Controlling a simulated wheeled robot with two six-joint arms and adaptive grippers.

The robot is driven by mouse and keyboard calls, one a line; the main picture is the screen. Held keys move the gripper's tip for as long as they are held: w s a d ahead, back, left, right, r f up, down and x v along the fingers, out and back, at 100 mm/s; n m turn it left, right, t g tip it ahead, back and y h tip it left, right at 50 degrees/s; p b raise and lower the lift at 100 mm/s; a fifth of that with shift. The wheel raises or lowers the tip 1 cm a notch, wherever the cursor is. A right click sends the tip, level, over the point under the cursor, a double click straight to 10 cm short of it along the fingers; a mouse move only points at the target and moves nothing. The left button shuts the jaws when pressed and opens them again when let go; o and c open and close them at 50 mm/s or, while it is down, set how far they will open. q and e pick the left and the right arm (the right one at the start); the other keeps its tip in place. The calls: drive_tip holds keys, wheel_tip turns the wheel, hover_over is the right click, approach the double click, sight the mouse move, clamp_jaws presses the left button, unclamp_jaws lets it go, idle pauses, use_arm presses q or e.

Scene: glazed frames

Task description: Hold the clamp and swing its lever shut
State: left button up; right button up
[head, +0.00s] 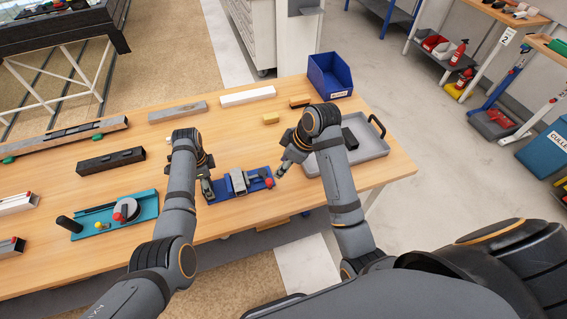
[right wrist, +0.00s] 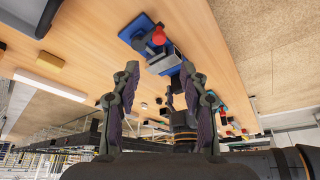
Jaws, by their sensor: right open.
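The clamp is a blue base (head: 224,190) with a grey metal body (head: 239,181) and a lever ending in a red knob (head: 269,183), on the wooden table near its front edge. The red knob also shows in the right wrist view (right wrist: 158,38). My left gripper (head: 207,189) is at the clamp's left end; whether its fingers are shut on the base is not clear. My right gripper (head: 279,172) is just right of and behind the red knob. In the right wrist view its fingers (right wrist: 160,72) are spread and empty, with the clamp beyond them.
A grey tray (head: 374,150) lies to the right, with a blue bin (head: 330,76) behind it. Small wooden blocks (head: 270,118) and a white bar (head: 248,96) lie behind the clamp. A teal fixture (head: 90,222) stands to the left.

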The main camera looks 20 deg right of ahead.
drive_tip(key=shift+w+d+f+n, duration=0.1)
drive_tip(key=shift+w+d+n, duration=0.1)
drive_tip(key=shift+n, duration=0.1)
drive_tip(key=shift+c, duration=1.1)
drive_tip(key=d+n, duration=0.2)
drive_tip(key=w+d+n+g, duration=0.1)
drive_tip(key=d+n, duration=0.1)
drive_tip(key=w+d+n+g, duration=0.1)
drive_tip(key=n, duration=0.1)
drive_tip(key=shift+w+d+f, duration=0.15)
drive_tip(key=shift+w+d, duration=0.05)
drive_tip(key=shift+d, duration=0.2)
clamp_jaws()
drive_tip(key=a+f, duration=0.6)
drive_tip(key=f, duration=0.4)
drive_tip(key=shift+w+a+n+g, duration=0.2)
drive_tip(key=shift+a+n+g, duration=0.1)
drive_tip(key=shift+a, duration=0.1)
